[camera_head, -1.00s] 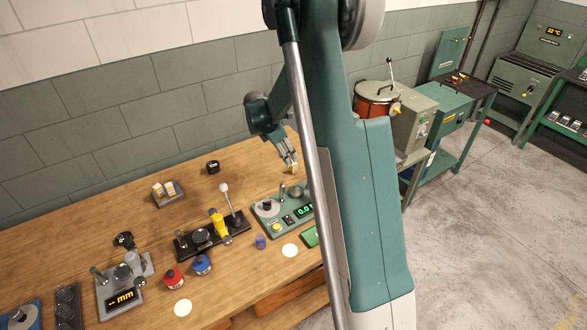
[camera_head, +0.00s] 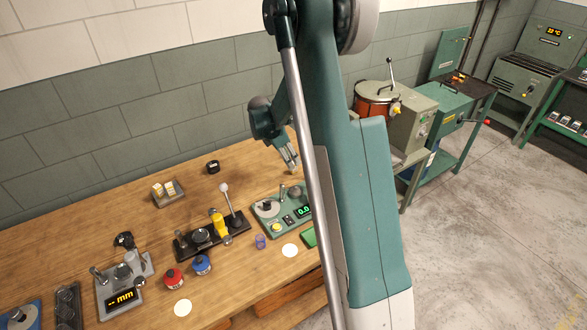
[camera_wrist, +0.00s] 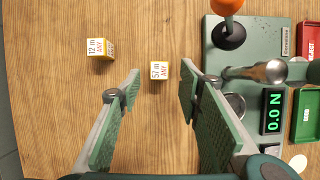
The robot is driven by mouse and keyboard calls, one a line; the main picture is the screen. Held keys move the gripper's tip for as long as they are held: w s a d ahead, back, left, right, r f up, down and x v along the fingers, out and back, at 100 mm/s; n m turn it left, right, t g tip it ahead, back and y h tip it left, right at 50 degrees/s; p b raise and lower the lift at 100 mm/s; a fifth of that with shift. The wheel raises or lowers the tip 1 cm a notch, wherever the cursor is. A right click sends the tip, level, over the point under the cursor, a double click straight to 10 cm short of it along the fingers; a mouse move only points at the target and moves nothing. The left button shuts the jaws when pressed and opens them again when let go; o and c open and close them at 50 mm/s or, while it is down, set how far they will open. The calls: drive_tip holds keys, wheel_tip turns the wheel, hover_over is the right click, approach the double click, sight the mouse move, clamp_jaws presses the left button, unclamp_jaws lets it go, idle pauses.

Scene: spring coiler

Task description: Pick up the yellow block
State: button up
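In the wrist view, a small yellow-and-white block (camera_wrist: 159,75) marked "57 m ANY" sits on the wooden table. A second yellow-and-white block (camera_wrist: 101,48) marked "12 m ANY" lies up and to its left. My gripper (camera_wrist: 163,84) is open, its green-padded fingers apart. The 57 block shows between the fingertips with bare wood on both sides, and neither finger visibly touches it. How high the fingers are above the table is hard to tell. In the head view my gripper (camera_head: 291,162) is over the far right of the table, partly beside my arm.
A green device (camera_wrist: 240,62) with a "0.0 N" display stands close right of my gripper; its orange-topped lever and metal post rise there. A tray (camera_head: 170,201) with more yellow-and-white blocks and a black lever tool (camera_head: 190,250) are further left. Wood left of the blocks is clear.

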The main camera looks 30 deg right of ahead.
drive_tip(key=shift+x, duration=2.45)
drive_tip(key=shift+d, duration=0.15)
drive_tip(key=shift+c, duration=0.3)
drive_tip(key=c, duration=0.9)
